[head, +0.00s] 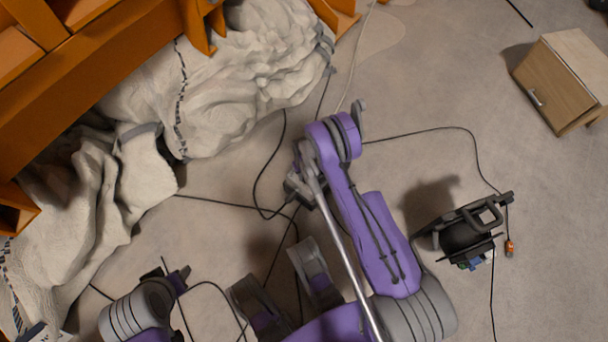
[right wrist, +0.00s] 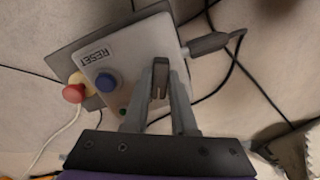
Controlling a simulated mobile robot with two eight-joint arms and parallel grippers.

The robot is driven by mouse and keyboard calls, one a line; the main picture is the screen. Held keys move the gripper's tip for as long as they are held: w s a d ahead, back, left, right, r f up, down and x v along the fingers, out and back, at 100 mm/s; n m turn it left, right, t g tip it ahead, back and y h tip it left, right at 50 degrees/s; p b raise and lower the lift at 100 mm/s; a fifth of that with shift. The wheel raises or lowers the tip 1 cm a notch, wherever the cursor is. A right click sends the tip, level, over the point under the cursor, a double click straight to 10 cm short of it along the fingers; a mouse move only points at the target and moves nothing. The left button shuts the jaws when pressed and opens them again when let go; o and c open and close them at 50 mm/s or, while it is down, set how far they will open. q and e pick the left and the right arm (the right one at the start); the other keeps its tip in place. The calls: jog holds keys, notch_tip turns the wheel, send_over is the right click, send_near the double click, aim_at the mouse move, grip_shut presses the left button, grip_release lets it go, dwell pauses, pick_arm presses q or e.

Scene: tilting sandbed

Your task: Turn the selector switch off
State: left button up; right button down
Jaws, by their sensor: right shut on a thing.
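In the right wrist view a tilted control box (right wrist: 128,55) has a pale face with an upside-down RESET label, a blue button (right wrist: 106,82), a small green part (right wrist: 123,112) and a red mushroom button (right wrist: 73,93) on yellow at one side. My right gripper (right wrist: 160,92) is at the box face beside the blue button, its fingers shut on a small part that I take for the selector switch. The fingers mostly hide this part, so its setting cannot be read. In the head view my left gripper (head: 177,277) is at the lower left; its jaws are unclear.
A black cable plug (right wrist: 208,45) enters the box's side, and dark cables run over the floor. Pale, lumpy covered bulk (head: 230,85) lies by an orange frame (head: 100,65). A wooden cabinet (head: 560,75) stands at upper right. A black handled object (head: 468,235) is right of my arm.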

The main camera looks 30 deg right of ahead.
jog(key=n, duration=0.4)
jog(key=shift+n, duration=0.7)
jog(key=c, duration=0.7)
grip_release()
jog(key=shift+r, duration=0.15)
notch_tip(320, 180, up, 11)
jog(key=p, duration=0.3)
jog(key=shift+f, duration=0.2)
